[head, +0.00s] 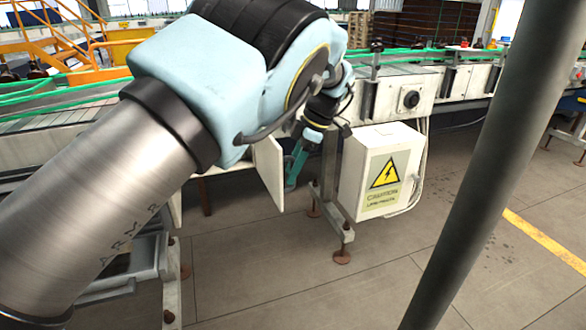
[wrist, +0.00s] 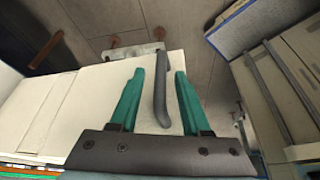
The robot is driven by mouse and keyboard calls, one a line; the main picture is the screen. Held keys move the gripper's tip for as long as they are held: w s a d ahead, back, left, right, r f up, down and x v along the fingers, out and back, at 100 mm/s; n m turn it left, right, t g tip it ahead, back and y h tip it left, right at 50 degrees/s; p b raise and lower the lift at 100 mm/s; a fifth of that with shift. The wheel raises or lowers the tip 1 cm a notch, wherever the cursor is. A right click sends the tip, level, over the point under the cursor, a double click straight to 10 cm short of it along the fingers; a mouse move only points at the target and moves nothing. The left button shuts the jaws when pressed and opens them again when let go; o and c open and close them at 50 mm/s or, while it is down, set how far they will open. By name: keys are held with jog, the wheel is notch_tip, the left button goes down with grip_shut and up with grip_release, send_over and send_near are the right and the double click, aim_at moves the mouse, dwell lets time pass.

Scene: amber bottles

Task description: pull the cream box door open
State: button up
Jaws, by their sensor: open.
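A cream door panel (head: 269,175) shows in the head view below the conveyor, left of my gripper (head: 295,165). In the wrist view, a cream face (wrist: 98,105) carries a dark upright bar handle (wrist: 162,90). My gripper (wrist: 159,73) has its two green fingers apart, one on each side of the handle. I see a gap between each finger and the handle, so the jaws are not closed on it. My arm hides much of the box in the head view, and I cannot tell how far the door stands open.
A cream electrical box (head: 365,175) with a yellow caution label stands right of my gripper, beside a conveyor leg (head: 330,185). The conveyor (head: 455,85) runs above. A grey post (head: 490,170) crosses the right side. Tiled floor (head: 290,270) in front is clear.

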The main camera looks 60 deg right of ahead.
jog(key=b+v, duration=0.1)
jog(key=v, duration=0.9)
jog(key=shift+s+d+r, duration=0.15)
jog(key=shift+d+r, duration=0.05)
jog(key=shift+r, duration=0.15)
jog(key=shift+a+f, duration=0.1)
